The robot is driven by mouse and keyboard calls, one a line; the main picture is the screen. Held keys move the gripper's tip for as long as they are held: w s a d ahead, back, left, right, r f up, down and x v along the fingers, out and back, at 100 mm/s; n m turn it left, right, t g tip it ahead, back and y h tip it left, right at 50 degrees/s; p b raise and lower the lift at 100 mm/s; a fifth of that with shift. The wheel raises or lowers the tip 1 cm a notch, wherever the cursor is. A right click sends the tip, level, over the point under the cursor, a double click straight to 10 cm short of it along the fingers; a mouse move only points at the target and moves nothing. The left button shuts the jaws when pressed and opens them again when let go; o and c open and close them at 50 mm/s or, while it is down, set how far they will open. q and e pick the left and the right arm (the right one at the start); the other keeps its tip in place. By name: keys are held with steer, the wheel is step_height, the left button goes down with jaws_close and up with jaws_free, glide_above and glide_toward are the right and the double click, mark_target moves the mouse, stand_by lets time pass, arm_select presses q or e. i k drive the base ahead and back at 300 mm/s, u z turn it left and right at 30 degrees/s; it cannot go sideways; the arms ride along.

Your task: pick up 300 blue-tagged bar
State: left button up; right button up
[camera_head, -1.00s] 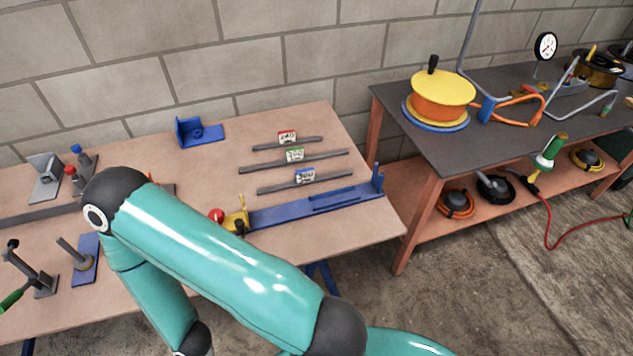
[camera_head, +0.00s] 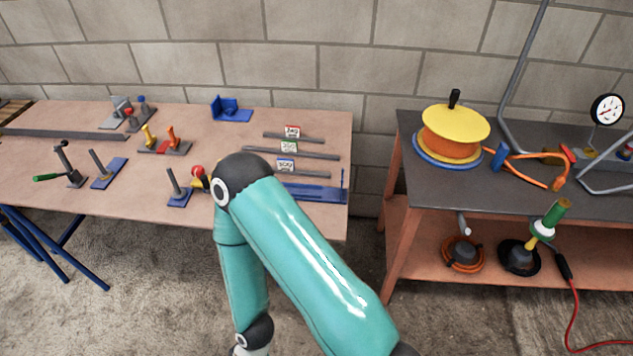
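The blue-tagged bar (camera_head: 303,174) is a thin grey bar lying on the wooden table, nearest of three parallel bars. Its blue-edged tag (camera_head: 286,164) stands upright; its left end is hidden behind my teal arm. Behind it lie the green-tagged bar (camera_head: 318,155) and, farther back, the red-tagged bar (camera_head: 305,138). One teal arm of mine crosses the lower middle of the view, its elbow in front of the table. No gripper fingers show in the view.
A long blue fixture (camera_head: 322,193) lies just in front of the bars, partly behind my arm. A blue bracket (camera_head: 231,110) stands at the table's back. Clamps and posts fill the left. A dark bench (camera_head: 450,180) with a yellow-orange reel (camera_head: 455,131) stands right, across a gap.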

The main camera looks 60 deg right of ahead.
mark_target(286, 165)
steer(key=z, duration=0.15)
steer(key=k, duration=1)
steer(key=z, duration=1.05)
steer(key=i, duration=1)
steer(key=u, duration=0.1)
